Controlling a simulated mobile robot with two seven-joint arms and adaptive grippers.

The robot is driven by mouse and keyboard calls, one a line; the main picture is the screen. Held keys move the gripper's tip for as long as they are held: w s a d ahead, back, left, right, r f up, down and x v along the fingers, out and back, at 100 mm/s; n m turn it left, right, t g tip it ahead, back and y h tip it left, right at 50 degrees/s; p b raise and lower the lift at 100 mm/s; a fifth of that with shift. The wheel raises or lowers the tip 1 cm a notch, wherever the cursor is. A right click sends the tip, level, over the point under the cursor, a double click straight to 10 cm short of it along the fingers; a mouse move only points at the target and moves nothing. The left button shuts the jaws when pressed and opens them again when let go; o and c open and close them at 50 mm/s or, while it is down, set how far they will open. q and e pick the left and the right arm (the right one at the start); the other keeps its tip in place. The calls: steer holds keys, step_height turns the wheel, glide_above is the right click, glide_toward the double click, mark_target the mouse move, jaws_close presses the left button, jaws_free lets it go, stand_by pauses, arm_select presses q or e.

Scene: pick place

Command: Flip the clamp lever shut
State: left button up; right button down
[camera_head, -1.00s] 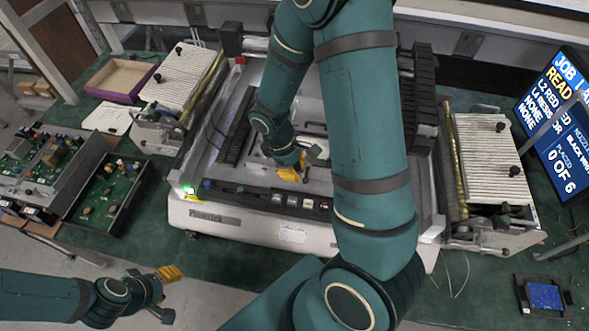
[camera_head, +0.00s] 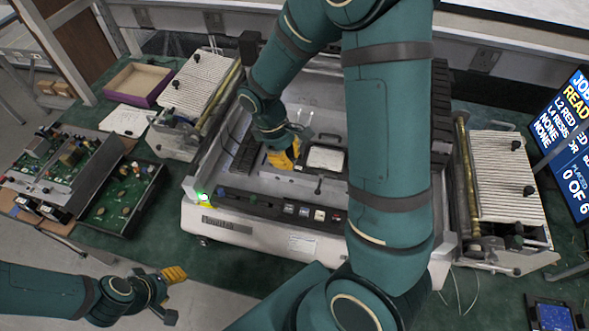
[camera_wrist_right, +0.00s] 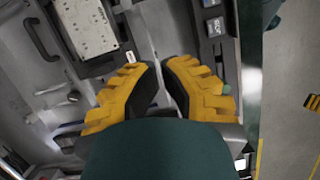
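A small dark lever (camera_head: 318,186), which looks like the clamp lever, stands at the front edge of a pale plate (camera_head: 325,158) in a dark frame inside the machine. My right gripper (camera_head: 284,156) is left of the plate, apart from the lever. In the right wrist view my right gripper (camera_wrist_right: 164,68) has its two yellow fingers apart with nothing clearly held. The plate (camera_wrist_right: 88,25) shows there at upper left; I cannot make out the lever for certain. My left gripper (camera_head: 173,294) is at lower left over the floor, fingers apart and empty.
A button panel (camera_head: 290,209) runs along the machine's front. Ribbed feeder racks stand left (camera_head: 196,82) and right (camera_head: 503,178). Trays of circuit boards (camera_head: 117,197) lie at left, a screen (camera_head: 570,130) at right. My right arm hides part of the machine's right side.

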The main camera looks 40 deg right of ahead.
steer(key=v, duration=0.3)
steer(key=shift+w+a+r, duration=0.1)
steer(key=shift+w+r, duration=0.05)
steer(key=shift+w, duration=0.1)
stand_by(0.4)
